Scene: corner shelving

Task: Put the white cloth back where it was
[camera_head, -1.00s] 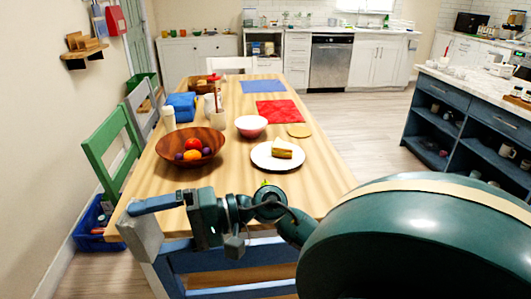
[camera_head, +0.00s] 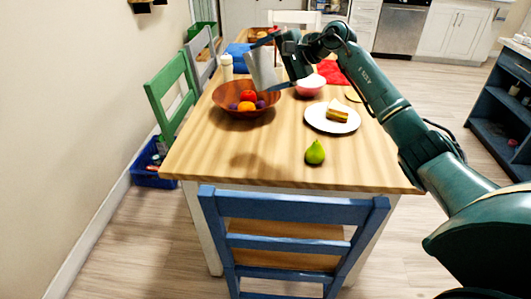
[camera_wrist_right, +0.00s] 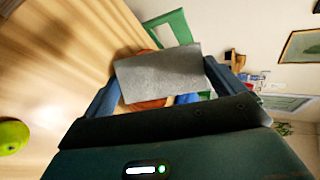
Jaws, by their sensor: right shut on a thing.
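The white cloth (camera_head: 263,69) looks pale grey and hangs as a flat, stiff-looking piece in my right gripper (camera_head: 259,66). It is held up above the far side of the wooden fruit bowl (camera_head: 222,103), over the table (camera_head: 205,150). In the right wrist view the cloth (camera_wrist_right: 160,74) spans the space between the two fingers, with the bowl (camera_wrist_right: 150,105) partly hidden behind it. My right gripper is shut on the cloth. My left gripper is in neither view.
A green pear (camera_head: 315,152) sits near the table's front. A white plate (camera_head: 312,117) with cake (camera_head: 337,112) and a pink bowl (camera_head: 311,87) stand on the right. A white bottle (camera_head: 226,67) is left of the cloth. A blue chair (camera_head: 290,210) stands at the front edge.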

